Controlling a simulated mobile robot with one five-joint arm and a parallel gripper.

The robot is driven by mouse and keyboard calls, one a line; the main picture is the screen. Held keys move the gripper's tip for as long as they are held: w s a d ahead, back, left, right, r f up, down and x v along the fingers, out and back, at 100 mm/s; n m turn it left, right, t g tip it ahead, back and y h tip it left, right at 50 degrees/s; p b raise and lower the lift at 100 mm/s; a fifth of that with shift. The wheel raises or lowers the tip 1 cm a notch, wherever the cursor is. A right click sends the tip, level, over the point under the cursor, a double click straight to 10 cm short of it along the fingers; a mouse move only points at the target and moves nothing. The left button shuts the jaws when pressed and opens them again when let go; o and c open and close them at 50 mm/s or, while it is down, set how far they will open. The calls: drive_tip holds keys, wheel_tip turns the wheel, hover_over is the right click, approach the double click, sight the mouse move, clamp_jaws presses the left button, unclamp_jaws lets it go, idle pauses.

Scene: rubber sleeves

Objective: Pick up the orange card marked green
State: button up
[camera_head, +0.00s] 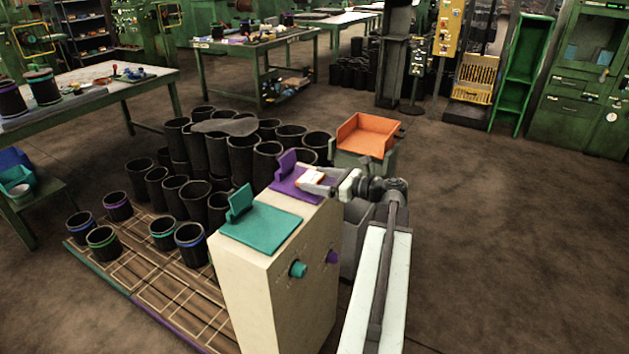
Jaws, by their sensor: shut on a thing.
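My gripper (322,184) reaches left from the end of my arm, over the purple plate (288,183) on top of the cream stand. No green mark can be made out on the card at this size. The fingers hide part of the card, and I cannot tell whether it touches the purple plate.
The cream stand (262,282) also bears a teal plate (262,226), with teal and purple knobs on its front. An orange tray (368,134) sits behind my arm. Several black sleeves (207,206) crowd the left. Floor at right is clear.

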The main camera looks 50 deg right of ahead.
sight(317, 180)
wheel_tip(317, 180, up, 10)
drive_tip(key=p, duration=0.9)
